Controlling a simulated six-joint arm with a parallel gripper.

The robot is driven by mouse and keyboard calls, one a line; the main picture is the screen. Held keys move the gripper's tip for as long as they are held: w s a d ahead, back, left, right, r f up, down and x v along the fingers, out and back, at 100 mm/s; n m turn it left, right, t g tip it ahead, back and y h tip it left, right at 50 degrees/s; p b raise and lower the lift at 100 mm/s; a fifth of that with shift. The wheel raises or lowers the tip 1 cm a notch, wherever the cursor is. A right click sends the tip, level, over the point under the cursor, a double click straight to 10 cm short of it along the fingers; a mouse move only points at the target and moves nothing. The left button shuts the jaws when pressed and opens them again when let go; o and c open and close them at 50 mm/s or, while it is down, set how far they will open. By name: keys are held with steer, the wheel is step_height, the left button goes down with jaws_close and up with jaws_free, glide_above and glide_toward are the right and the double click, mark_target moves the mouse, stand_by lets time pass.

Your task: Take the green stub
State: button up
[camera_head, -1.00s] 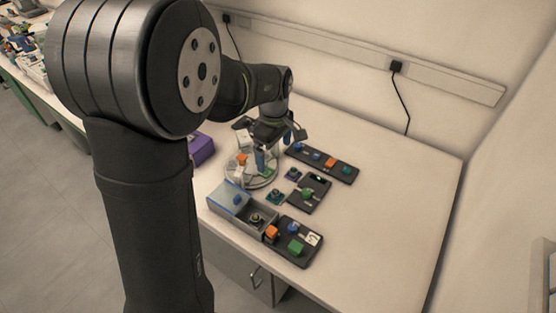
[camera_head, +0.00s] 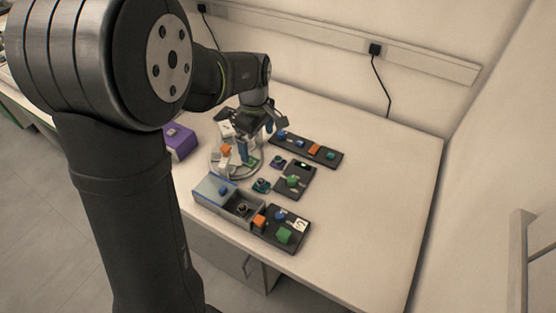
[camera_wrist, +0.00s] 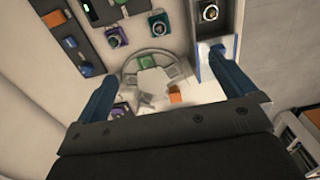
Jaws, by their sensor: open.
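My gripper (camera_head: 256,143) is open and empty, its two blue fingers pointing down over the round clear dish (camera_head: 215,171). In the wrist view my gripper (camera_wrist: 165,66) has the dish between and beyond its fingers. A green square piece (camera_wrist: 147,62) lies on the dish. Other green pieces show in the head view: a green block (camera_head: 284,235) on the front black tray, and a green piece (camera_head: 292,181) on the middle black tray. I cannot tell which is the green stub. The fingers partly hide the dish in the head view.
An orange block (camera_wrist: 175,97) and white blocks share the dish. A grey-blue box (camera_head: 212,190) stands in front, a purple box (camera_head: 180,143) at left, and a long black tray (camera_head: 306,150) behind right. The table's right side is clear.

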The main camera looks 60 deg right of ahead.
stand_by(0.4)
steer(key=c, duration=1.4)
steer(key=shift+o, duration=0.2)
steer(key=m+h, duration=0.1)
steer(key=m, duration=1.7)
glide_toward(278, 156)
step_height(278, 156, down, 5)
steer(key=shift+s+d+r, duration=0.15)
steer(key=shift+d+r, duration=0.05)
steer(key=shift+d+f, duration=0.1)
steer(key=shift+f, duration=1.2)
steer(key=shift+d+f, duration=0.15)
steer(key=shift+f, duration=1.2)
